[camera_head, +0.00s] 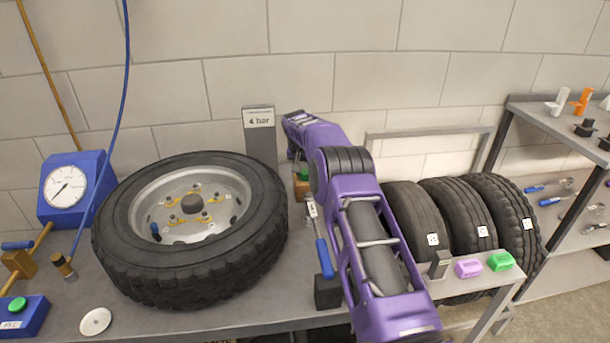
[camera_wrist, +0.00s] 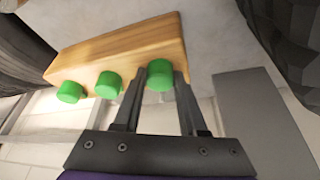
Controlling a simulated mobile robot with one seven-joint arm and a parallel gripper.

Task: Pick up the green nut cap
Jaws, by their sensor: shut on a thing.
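The wrist view shows three green nut caps in a row along one side of a wooden block. My gripper (camera_wrist: 160,82) is shut on the green nut cap at the right end (camera_wrist: 160,74), with one finger on each side of it. The held cap is still at the block. The middle cap (camera_wrist: 110,84) and the left cap (camera_wrist: 70,92) are free of the fingers. The wooden block (camera_wrist: 120,48) also shows in the head view (camera_head: 301,190), mostly hidden behind my purple arm, with a bit of green above it.
A large tyre on a rim (camera_head: 130,250) lies on the bench left of my arm. A grey post with a "4 bar" sign (camera_head: 259,135) stands behind, close beside my gripper. A blue-handled tool (camera_head: 322,250) lies near my arm. Several upright tyres (camera_head: 455,225) stand right.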

